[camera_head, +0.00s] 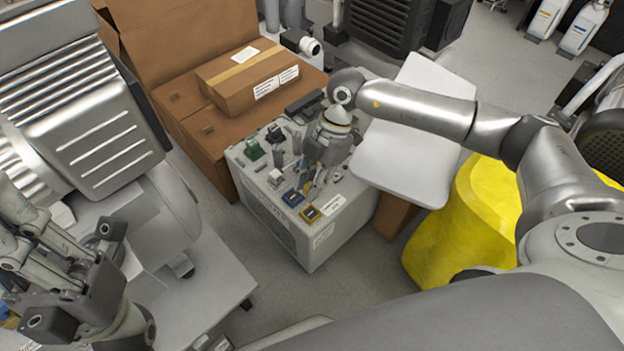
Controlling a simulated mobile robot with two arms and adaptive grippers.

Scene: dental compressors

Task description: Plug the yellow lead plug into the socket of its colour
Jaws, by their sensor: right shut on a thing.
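The grey cabinet (318,252) stands in the middle with a row of coloured sockets on its top. The yellow socket (311,214) is at the near corner, and the blue socket (292,198) is just behind it. My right gripper (314,188) points down over the cabinet top, close behind and above the yellow socket. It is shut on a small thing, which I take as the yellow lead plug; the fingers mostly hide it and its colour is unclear. My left gripper (70,275) is at the lower left, far from the cabinet; its finger gap is unclear.
A white socket (275,179) and a green socket (253,150) sit farther back on the cabinet. Cardboard boxes (247,77) stand behind it. A pale panel (415,130) and a yellow bin (463,215) are at the right. A large grey machine (95,130) fills the left.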

